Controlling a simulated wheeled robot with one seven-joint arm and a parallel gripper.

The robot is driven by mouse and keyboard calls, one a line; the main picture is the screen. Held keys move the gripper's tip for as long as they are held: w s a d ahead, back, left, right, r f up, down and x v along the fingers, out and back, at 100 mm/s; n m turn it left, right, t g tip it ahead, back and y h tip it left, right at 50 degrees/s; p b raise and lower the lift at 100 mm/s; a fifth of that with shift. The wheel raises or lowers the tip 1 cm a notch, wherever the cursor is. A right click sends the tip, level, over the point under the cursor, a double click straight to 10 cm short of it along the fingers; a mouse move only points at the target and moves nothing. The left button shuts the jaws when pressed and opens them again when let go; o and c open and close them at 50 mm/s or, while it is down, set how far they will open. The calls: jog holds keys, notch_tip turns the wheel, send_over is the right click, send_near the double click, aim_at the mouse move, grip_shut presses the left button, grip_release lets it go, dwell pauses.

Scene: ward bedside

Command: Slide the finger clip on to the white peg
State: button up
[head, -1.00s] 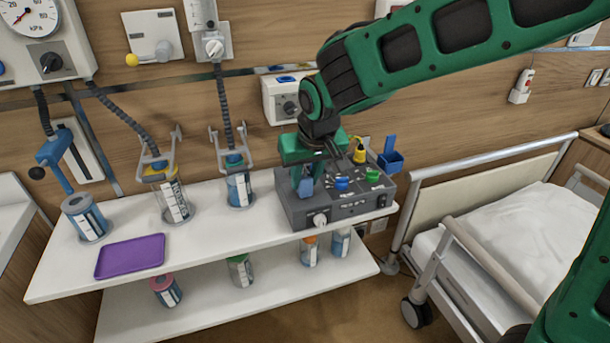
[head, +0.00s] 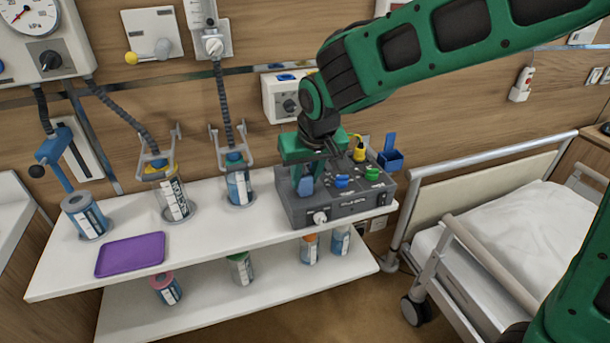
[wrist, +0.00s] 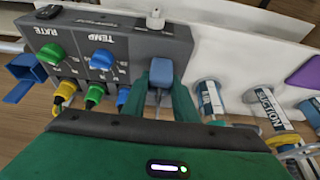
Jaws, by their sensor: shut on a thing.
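The finger clip (wrist: 161,71) is a small blue block with a pale cable below it, held between the green fingers of my gripper (wrist: 161,88) in the wrist view. In the head view the clip (head: 306,187) hangs under my gripper (head: 308,172), over the left part of the grey monitor box (head: 352,208). The white peg (head: 320,217) sticks out of the box's front face, below and slightly right of the clip. In the wrist view the peg (wrist: 155,19) is beyond the clip, with a visible gap between them.
Blue and green knobs (head: 372,174) and coloured plugs (head: 359,155) stand on the box, right of my gripper. A blue holder (head: 391,159) is behind. Canisters (head: 239,188) and a purple tray (head: 130,255) are on the white shelf to the left. A bed (head: 500,230) stands right.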

jog(key=o, duration=1.1)
jog(key=v, duration=1)
jog(key=s+d+f+m+g+h, duration=0.1)
jog(key=s+d+f+m, duration=0.2)
jog(key=d, duration=1)
jog(key=s+d+m+g+h, duration=0.15)
jog(key=s+d, duration=0.35)
jog(key=d, duration=0.9)
jog(key=s+d+f+m+g, duration=0.1)
jog(key=s+d, duration=0.3)
jog(key=s, duration=0.4)
jog(key=s+d+f+m+y, duration=0.1)
jog(key=s+d+f+m, duration=0.3)
jog(key=s, duration=0.4)
jog(key=shift+s+d+f+g, duration=0.3)
jog(key=shift+s+d+g, duration=0.05)
jog(key=shift+d, duration=0.4)
